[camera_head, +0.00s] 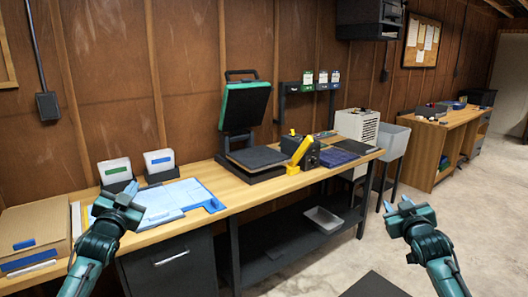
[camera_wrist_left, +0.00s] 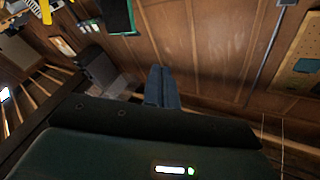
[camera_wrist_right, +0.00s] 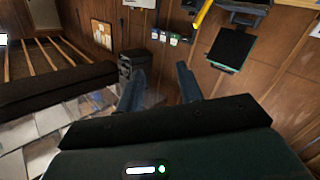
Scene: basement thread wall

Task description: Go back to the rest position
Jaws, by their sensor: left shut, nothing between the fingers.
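My left gripper (camera_head: 129,189) is raised at the left, in front of the workbench (camera_head: 225,193), and overlaps the blue-and-white sheets in the picture. Its fingers are together with nothing between them, as the left wrist view shows (camera_wrist_left: 160,87). My right gripper (camera_head: 397,203) is raised at the right, over open floor in the picture. Its fingers are apart and empty in the right wrist view (camera_wrist_right: 160,88). Both arms come up from the bottom of the head view, well apart from each other.
On the bench are a heat press (camera_head: 245,105) with its lid up, blue-and-white sheets (camera_head: 178,198), a cardboard box (camera_head: 35,232), a black-and-yellow device (camera_head: 301,151) and card bins (camera_head: 115,170). A second bench (camera_head: 440,138) stands far right. The concrete floor (camera_head: 470,218) at right is clear.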

